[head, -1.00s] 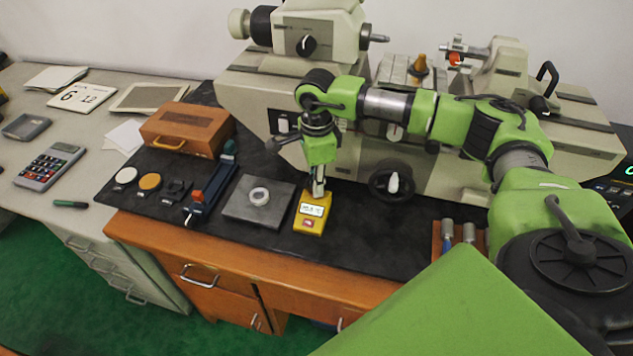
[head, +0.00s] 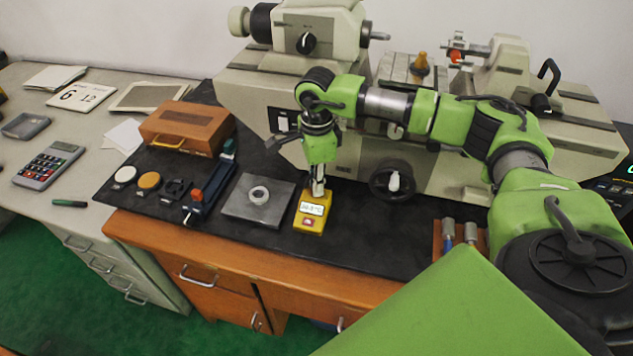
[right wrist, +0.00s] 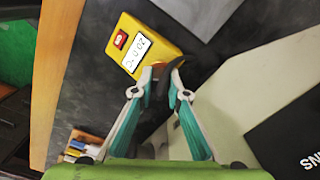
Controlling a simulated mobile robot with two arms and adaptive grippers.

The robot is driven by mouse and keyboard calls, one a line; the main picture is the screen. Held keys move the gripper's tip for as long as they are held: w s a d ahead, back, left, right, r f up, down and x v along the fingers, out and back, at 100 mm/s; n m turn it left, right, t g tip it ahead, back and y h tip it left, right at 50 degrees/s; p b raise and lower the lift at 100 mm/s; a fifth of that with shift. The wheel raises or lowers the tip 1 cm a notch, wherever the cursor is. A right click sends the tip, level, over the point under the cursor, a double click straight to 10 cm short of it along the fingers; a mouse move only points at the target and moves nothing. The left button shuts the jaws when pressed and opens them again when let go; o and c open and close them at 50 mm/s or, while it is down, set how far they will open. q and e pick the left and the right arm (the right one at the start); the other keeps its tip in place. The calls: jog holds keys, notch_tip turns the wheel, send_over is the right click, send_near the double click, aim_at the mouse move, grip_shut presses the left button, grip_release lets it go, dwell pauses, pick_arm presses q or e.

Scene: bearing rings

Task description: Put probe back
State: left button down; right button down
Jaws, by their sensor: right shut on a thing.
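A yellow meter (head: 309,213) with a white display and a red button lies on the dark mat, and it also shows in the right wrist view (right wrist: 138,52). My right gripper (head: 318,190) points down at the meter's far end. In the right wrist view the fingers of my right gripper (right wrist: 163,88) are closed on a dark, slim thing, seemingly the probe (right wrist: 168,80), beside the meter's edge. The fingers hide part of it, and I cannot tell whether it touches the meter. My left gripper is not in view.
A grey plate (head: 236,210) with a bearing ring (head: 259,195) lies left of the meter. A blue stand (head: 213,188) and a wooden box (head: 187,128) are farther left. The large machine (head: 262,90) stands close behind. A rack (head: 437,238) is at right; the mat between is clear.

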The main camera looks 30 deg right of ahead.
jog(key=shift+f+b, duration=0.3)
dwell(0.7)
jog(key=c, duration=1.9)
grip_release()
jog(key=shift+r, duration=0.1)
jog(key=shift+r+p, duration=2.55)
jog(key=shift+r, duration=1.7)
jog(key=shift+f, duration=0.1)
